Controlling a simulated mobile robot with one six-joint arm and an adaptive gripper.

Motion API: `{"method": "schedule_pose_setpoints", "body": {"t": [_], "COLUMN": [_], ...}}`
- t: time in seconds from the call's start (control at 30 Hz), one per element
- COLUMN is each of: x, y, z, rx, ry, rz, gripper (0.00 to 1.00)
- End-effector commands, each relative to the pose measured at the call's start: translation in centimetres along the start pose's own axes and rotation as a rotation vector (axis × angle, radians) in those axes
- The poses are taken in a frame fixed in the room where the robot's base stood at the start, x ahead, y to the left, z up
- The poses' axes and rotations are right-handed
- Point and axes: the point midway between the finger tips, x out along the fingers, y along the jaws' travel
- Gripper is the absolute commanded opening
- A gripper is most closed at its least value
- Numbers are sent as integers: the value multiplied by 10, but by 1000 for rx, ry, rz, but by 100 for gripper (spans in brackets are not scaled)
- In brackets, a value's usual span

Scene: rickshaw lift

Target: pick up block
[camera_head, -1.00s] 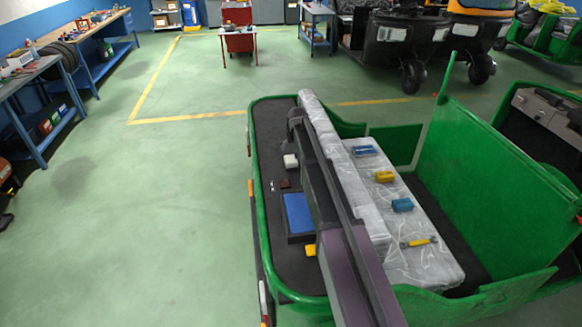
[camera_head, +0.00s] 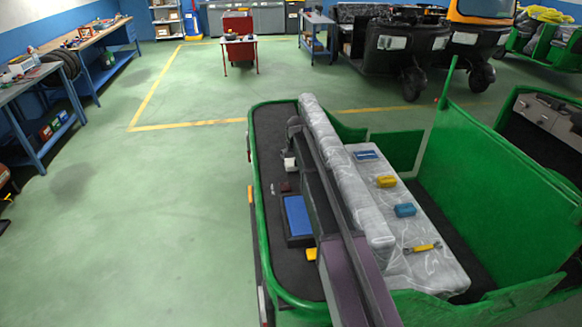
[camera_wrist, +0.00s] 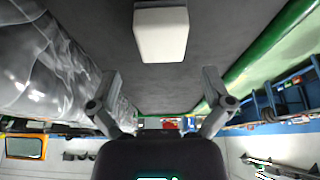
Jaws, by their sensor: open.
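A white block (camera_wrist: 160,34) lies on the dark floor behind the seat of the green rickshaw. It also shows in the head view (camera_head: 289,164), partly covered by my arm. My gripper (camera_wrist: 158,84) is open and empty in the wrist view, with its fingers spread to either side and the block beyond their tips. The block is apart from the fingers. In the head view, the end of my arm is beside the block, and the fingers are hard to make out.
A blue-topped tray (camera_head: 298,215), a small dark red piece (camera_head: 285,187) and a yellow piece (camera_head: 311,254) share the dark floor. The wrapped seat (camera_head: 425,262) holds a blue block (camera_head: 367,155), a yellow block (camera_head: 386,181), another blue block (camera_head: 405,210) and a yellow tool (camera_head: 423,248). Green walls (camera_head: 262,240) edge the rickshaw.

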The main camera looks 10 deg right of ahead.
Motion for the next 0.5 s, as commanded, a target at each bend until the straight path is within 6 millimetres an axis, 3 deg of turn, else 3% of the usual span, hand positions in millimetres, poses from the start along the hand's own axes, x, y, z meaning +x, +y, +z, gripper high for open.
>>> {"method": "schedule_pose_setpoints", "body": {"t": [0.5], "x": [30], "y": [-1], "z": [3], "rx": [1], "ry": [0], "rz": [0], "gripper": [100]}}
